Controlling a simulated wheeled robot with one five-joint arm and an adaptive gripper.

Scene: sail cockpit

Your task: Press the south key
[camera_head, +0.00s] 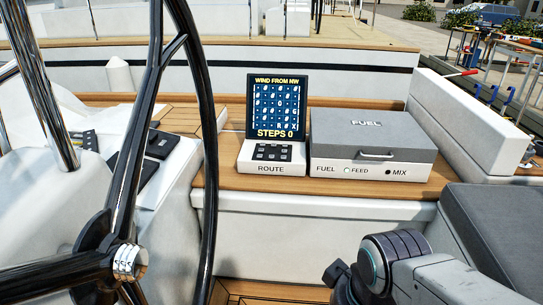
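The route unit (271,169) is a white box labelled ROUTE on the wooden bench, with a small dark keypad (272,152) on its sloped top. The key labels are too small to read, so I cannot tell which key is south. A screen (278,106) stands behind the keypad, showing a grid, "WIND FROM NW" and "STEPS 0". My arm is at the lower right, well in front of the bench. My gripper (343,280) shows only as a dark part beside the wrist; its fingertips are not clear. It is apart from the keypad.
A grey-lidded fuel box (372,137) with a front handle stands right of the route unit. A large black steering wheel (207,150) fills the left foreground. A white console (170,180) with dark panels is behind it. A grey cushion (495,220) lies at right.

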